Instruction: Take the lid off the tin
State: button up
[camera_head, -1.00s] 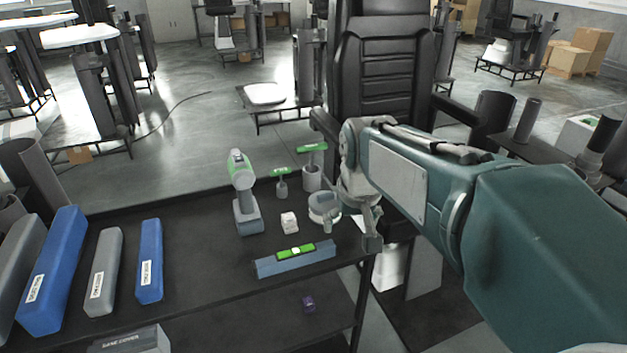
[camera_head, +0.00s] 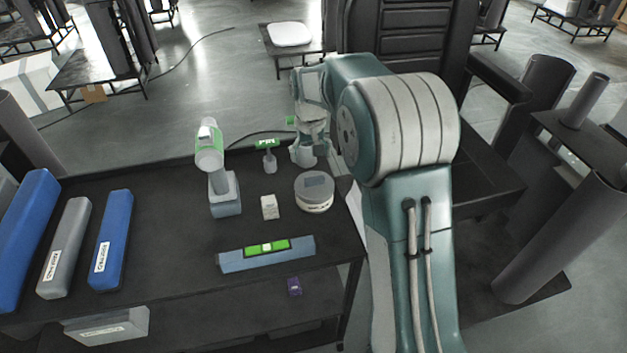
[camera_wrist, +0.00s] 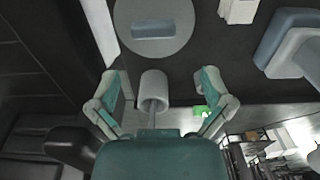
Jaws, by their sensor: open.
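The tin (camera_head: 316,207) is round and pale and stands near the right end of the dark table. Its grey lid (camera_head: 301,194) sits on top, with a blue-grey rectangular patch or grip in the middle. The lid also shows at the top of the wrist view (camera_wrist: 178,42). My gripper (camera_head: 307,157) is just behind the tin in the head view. In the wrist view my gripper (camera_wrist: 159,79) has its fingers spread, and a pale cylinder (camera_wrist: 153,92) appears between them. I cannot tell whether they touch it. The lid lies beyond the fingertips, not between them.
A blue level (camera_head: 266,254) lies in front. Blue and grey cases (camera_head: 112,240) lie at the left. The table between has free room.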

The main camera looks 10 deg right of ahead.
aim_at(313, 178)
jog(key=f, duration=0.1)
jog(key=d+f, duration=0.1)
jog(key=f, duration=0.3)
jog(key=shift+s+d+f, duration=0.1)
jog(key=shift+s+d, duration=0.1)
jog(key=shift+d, duration=0.15)
jog(key=f, duration=0.2)
jog(key=shift+s+a+f, duration=0.1)
jog(key=shift+a+f, duration=0.45)
jog(key=shift+a, duration=0.2)
jog(key=shift+d, duration=0.55)
grip_shut()
jog(key=shift+a, duration=0.4)
